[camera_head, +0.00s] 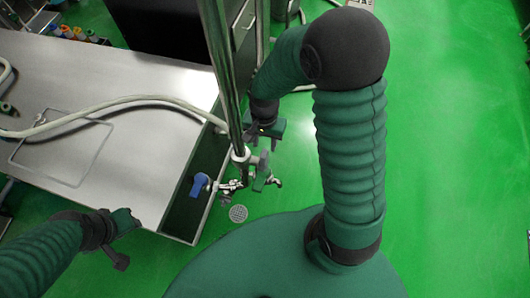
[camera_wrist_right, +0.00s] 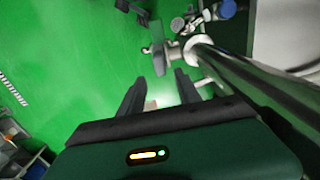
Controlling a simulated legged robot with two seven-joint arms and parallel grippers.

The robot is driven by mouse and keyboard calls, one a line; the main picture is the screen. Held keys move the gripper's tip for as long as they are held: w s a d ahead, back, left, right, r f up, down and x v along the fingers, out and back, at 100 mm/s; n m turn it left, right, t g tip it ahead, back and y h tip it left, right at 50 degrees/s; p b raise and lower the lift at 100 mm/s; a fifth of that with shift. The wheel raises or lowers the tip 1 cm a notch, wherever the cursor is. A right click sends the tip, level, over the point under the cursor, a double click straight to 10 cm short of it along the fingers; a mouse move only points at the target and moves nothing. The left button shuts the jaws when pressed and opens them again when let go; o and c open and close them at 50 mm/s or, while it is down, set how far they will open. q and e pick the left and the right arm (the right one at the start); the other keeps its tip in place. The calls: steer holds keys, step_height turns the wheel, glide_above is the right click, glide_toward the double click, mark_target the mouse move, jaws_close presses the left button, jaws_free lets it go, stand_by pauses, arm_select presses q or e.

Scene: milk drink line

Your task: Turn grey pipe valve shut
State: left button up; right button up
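The grey pipe valve (camera_wrist_right: 158,50) shows in the right wrist view as a flat grey handle beside the steel pipe (camera_wrist_right: 240,70). In the head view the grey valve (camera_head: 262,161) is by the lower part of the upright pipe (camera_head: 222,70). My right gripper (camera_head: 262,134) is close above it. In the wrist view my right gripper (camera_wrist_right: 160,77) has its two fingers apart, with the grey handle just ahead of the tips; no contact shows. My left gripper (camera_head: 122,238) is at the lower left by the table edge, away from the valve; its fingers are unclear.
A steel table (camera_head: 140,180) with a pale hose (camera_head: 120,102) is at the left. A floor drain (camera_head: 238,213) lies below. Green floor (camera_head: 460,180) at the right is clear.

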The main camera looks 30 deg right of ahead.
mark_target(261, 157)
steer(key=f, duration=0.2)
steer(key=a+f, duration=0.2)
steer(key=f, duration=0.1)
steer(key=shift+s+f, duration=0.35)
steer(key=shift+s, duration=0.05)
steer(key=d+f, duration=0.1)
steer(key=f, duration=0.1)
steer(key=shift+w+d+f, duration=0.35)
steer(key=shift+d+f, duration=0.05)
steer(key=shift+d, duration=0.3)
steer(key=shift+s+a, duration=0.1)
steer(key=shift+a, duration=0.1)
steer(key=shift+c, duration=0.3)
steer(key=shift+s+a+r, duration=0.1)
steer(key=shift+a+r, duration=0.1)
steer(key=shift+a, duration=0.25)
steer(key=c, duration=0.4)
steer(key=shift+a, duration=0.1)
jaws_close()
steer(key=shift+d, duration=0.25)
arm_select(q)
steer(key=shift+s+a+f, duration=0.1)
steer(key=shift+s+a, duration=0.2)
steer(key=shift+a, duration=0.4)
steer(key=shift+a, duration=0.1)
